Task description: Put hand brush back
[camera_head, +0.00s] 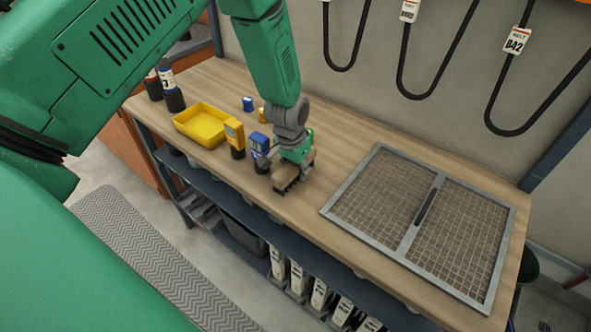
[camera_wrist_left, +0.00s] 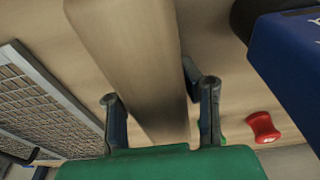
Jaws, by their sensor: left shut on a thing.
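The hand brush (camera_head: 284,178) has a brown wooden back and dark bristles pointing down. It is at the front part of the wooden bench, between the blue meter and the mesh panel. My left gripper (camera_head: 296,158) is shut on it from above. In the left wrist view the brush's long wooden back (camera_wrist_left: 135,65) runs between the two fingers (camera_wrist_left: 158,100). I cannot tell whether the bristles touch the bench top. The gripper hides part of the brush. My right gripper is not in view.
A blue meter (camera_head: 258,146) stands close left of the brush, with a yellow meter (camera_head: 235,134) beyond it. A yellow tray (camera_head: 203,123) lies further left. A framed mesh panel (camera_head: 385,200) covers the bench's right side. A red piece (camera_wrist_left: 262,127) shows in the wrist view.

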